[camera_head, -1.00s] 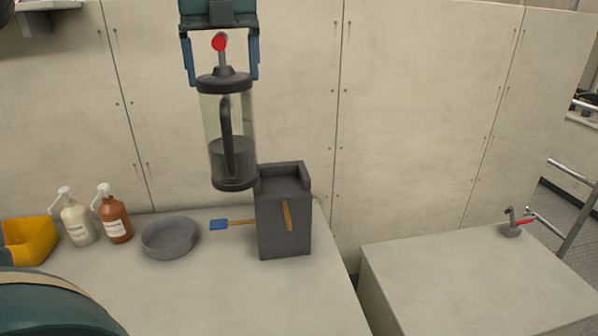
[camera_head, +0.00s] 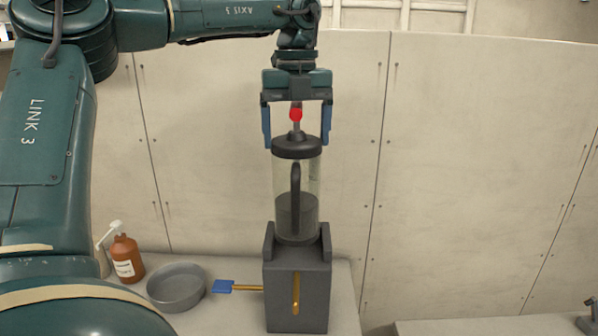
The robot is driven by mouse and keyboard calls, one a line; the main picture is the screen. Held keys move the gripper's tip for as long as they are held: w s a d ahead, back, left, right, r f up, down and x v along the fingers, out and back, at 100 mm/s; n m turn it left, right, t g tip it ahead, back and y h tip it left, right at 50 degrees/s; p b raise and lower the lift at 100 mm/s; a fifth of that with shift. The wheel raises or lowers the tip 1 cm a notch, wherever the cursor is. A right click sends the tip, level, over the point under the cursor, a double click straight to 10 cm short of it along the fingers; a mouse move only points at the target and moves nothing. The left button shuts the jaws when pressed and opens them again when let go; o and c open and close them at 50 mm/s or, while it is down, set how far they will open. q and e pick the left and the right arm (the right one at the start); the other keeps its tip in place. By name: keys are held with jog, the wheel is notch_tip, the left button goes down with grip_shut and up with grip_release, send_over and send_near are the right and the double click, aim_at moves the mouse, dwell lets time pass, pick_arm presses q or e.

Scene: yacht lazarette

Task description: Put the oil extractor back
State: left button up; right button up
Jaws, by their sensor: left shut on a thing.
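The oil extractor (camera_head: 312,186) is a clear upright cylinder with dark liquid in its lower part, a black cap, a black side handle and a red knob on top. My left gripper (camera_head: 297,138) holds it from above, with its blue fingers on either side of the top. A dark grey block-like stand (camera_head: 281,292) with raised side walls is on the bench below. The extractor's base is between these walls; I cannot tell whether it rests on the stand. My right gripper is out of view.
A grey round dish (camera_head: 176,289) and a brown pump bottle (camera_head: 127,260) stand left of the stand. A blue-ended tool (camera_head: 224,286) sticks out from the stand's left side. The pale bench (camera_head: 344,300) has little bare room on the right, and a panelled wall (camera_head: 450,180) is behind.

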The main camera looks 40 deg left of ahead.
aim_at(298, 103)
pick_arm(q)
jog(key=shift+w+f, duration=0.15)
jog(key=shift+f, duration=2.2)
jog(key=shift+f, duration=0.15)
jog(key=o, duration=2)
notch_tip(298, 103, up, 12)
jog(key=shift+r, duration=0.1)
jog(key=shift+d, duration=0.1)
